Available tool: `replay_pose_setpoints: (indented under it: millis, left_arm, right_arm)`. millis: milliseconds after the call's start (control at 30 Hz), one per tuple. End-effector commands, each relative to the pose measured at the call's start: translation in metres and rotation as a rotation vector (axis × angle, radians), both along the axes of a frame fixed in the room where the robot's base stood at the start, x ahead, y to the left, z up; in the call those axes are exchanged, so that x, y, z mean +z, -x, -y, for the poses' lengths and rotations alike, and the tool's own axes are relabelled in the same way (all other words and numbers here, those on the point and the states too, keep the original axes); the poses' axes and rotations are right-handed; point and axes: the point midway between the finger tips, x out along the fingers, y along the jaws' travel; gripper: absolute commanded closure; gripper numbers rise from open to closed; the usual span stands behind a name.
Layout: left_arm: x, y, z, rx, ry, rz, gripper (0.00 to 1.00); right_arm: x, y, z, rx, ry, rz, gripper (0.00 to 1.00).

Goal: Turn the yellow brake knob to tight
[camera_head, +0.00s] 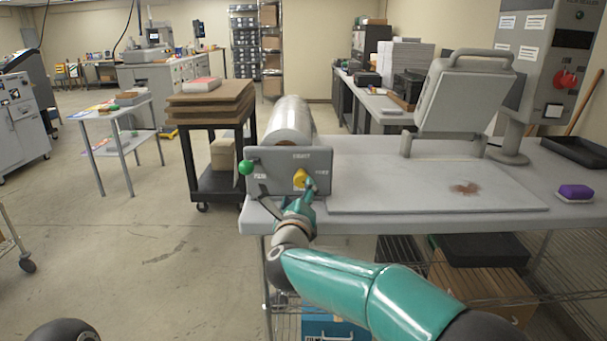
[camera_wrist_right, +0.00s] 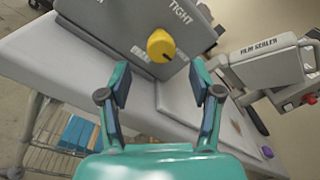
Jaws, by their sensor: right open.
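The yellow brake knob (camera_head: 300,178) sits on the front of a grey panel (camera_head: 275,168) at the near left edge of the white table. In the right wrist view the knob (camera_wrist_right: 161,45) shows below the word TIGHT, with a dark pointer mark toward its lower right. My right gripper (camera_head: 305,190) is just in front of the panel, close to the knob. In the wrist view its jaws (camera_wrist_right: 163,86) are open and empty, with the knob beyond and between the fingertips, apart from them. My left gripper is not in view.
A green ball handle (camera_head: 246,167) stands at the panel's left. A clear film roll (camera_head: 290,122) lies behind the panel. The film sealer (camera_head: 458,95) stands at the right on the table (camera_head: 400,152). A purple sponge (camera_head: 574,192) lies far right.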

Motion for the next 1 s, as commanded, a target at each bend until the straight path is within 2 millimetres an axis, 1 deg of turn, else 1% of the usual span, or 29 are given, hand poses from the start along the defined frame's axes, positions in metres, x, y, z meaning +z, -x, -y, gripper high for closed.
replay_pose_setpoints:
  millis: [33,200,400,600,867,967,1000]
  left_arm:
    - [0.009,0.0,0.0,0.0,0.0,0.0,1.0]
    - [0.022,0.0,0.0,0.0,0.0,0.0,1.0]
    - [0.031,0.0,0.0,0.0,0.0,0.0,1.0]
    - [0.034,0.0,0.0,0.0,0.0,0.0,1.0]
    - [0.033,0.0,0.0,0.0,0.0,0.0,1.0]
    - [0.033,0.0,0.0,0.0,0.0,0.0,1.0]
    - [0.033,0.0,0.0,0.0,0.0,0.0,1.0]
  right_arm:
    - [0.003,-0.012,0.001,-0.003,0.0,-0.001,0.36]
    - [0.002,-0.041,0.003,-0.001,0.002,-0.001,0.36]
    - [0.001,-0.062,0.004,-0.001,0.001,-0.001,0.36]
    - [0.0,-0.07,0.004,0.001,0.002,-0.001,0.36]
    - [-0.001,-0.07,0.005,0.001,0.002,-0.001,0.36]
    - [-0.001,-0.07,0.005,0.0,0.002,0.0,0.51]
    - [-0.001,-0.07,0.005,0.0,0.002,0.0,0.58]
